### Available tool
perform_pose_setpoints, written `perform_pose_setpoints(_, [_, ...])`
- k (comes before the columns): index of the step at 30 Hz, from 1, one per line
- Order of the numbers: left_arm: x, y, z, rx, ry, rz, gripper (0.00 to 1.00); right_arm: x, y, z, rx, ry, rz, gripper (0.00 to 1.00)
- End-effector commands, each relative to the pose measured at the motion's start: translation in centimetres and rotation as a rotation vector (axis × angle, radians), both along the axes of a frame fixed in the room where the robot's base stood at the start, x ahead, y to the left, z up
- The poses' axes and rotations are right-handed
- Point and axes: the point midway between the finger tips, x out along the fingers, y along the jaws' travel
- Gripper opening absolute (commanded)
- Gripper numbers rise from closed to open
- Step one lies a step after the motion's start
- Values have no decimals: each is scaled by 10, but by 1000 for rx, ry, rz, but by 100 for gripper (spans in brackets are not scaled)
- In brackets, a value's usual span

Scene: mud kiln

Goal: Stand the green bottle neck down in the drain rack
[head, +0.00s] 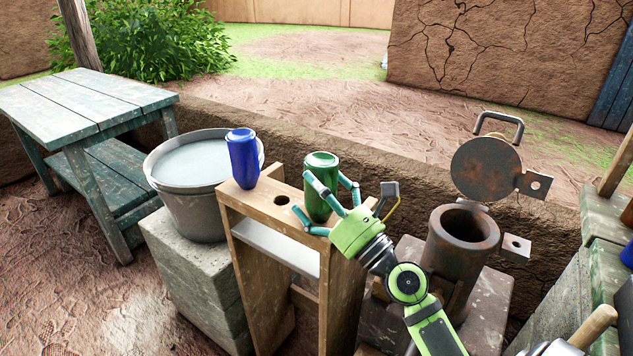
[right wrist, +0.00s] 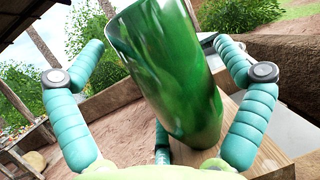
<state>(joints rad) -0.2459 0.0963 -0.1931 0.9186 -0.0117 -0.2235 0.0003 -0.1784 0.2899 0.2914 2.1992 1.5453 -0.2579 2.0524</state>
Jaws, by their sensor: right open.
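The green bottle (head: 321,178) stands neck down in the wooden drain rack (head: 262,201), toward the rack's right end, with its flat base up. Its neck is hidden in the rack top. My right gripper (head: 328,207) is open around the green bottle, its teal fingers spread on either side. In the right wrist view the bottle (right wrist: 172,70) fills the middle between the fingers, with visible gaps on both sides. A blue bottle (head: 243,158) stands base up at the rack's left end. An empty hole (head: 282,200) lies between the two bottles. My left gripper is not in view.
A bucket of water (head: 180,199) stands on a concrete block left of the rack. A rusty metal cylinder (head: 463,238) with a raised round lid (head: 485,168) stands on the right. A green wooden table (head: 85,103) is at the far left. A low mud wall runs behind.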

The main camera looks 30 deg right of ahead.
Motion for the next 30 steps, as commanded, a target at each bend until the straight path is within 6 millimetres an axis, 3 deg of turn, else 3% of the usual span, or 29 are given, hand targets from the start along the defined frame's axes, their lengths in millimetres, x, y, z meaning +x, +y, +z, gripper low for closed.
perform_pose_setpoints(11, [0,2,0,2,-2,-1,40,0,0,25,-5,-5,1,100])
perform_pose_setpoints(21, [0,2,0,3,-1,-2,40,-1,0,84,1,-9,-2,100])
perform_pose_setpoints(30, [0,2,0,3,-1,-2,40,0,0,101,0,-2,-1,100])
